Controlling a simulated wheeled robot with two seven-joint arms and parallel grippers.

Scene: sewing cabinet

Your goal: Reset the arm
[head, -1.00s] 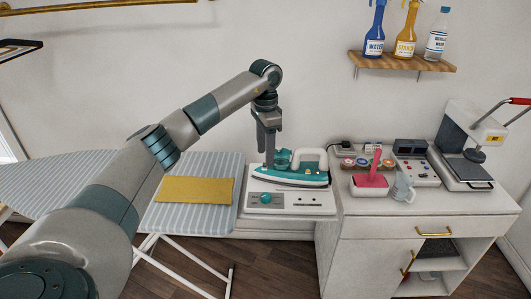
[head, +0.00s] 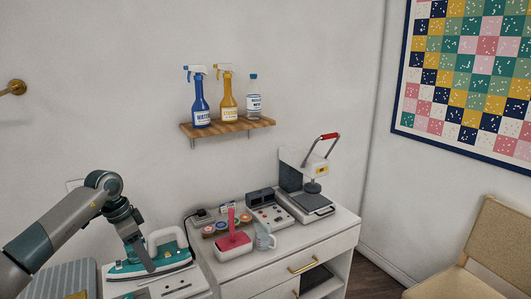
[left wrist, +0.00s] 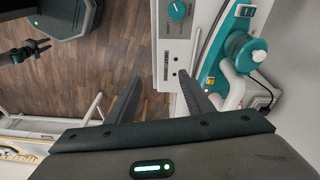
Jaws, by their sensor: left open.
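My left gripper (head: 150,268) hangs pointing down in front of the teal and white iron (head: 178,253) in the head view. In the left wrist view its two dark fingers (left wrist: 155,88) are spread apart with nothing between them. The iron (left wrist: 238,48) lies to the right of the fingers there, on its white station with a teal knob (left wrist: 177,10). I cannot tell from these views whether a finger touches the station.
A wooden shelf (head: 228,127) holds bottles above. A striped ironing board (head: 62,282) is at lower left. A chair (head: 495,245) stands right.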

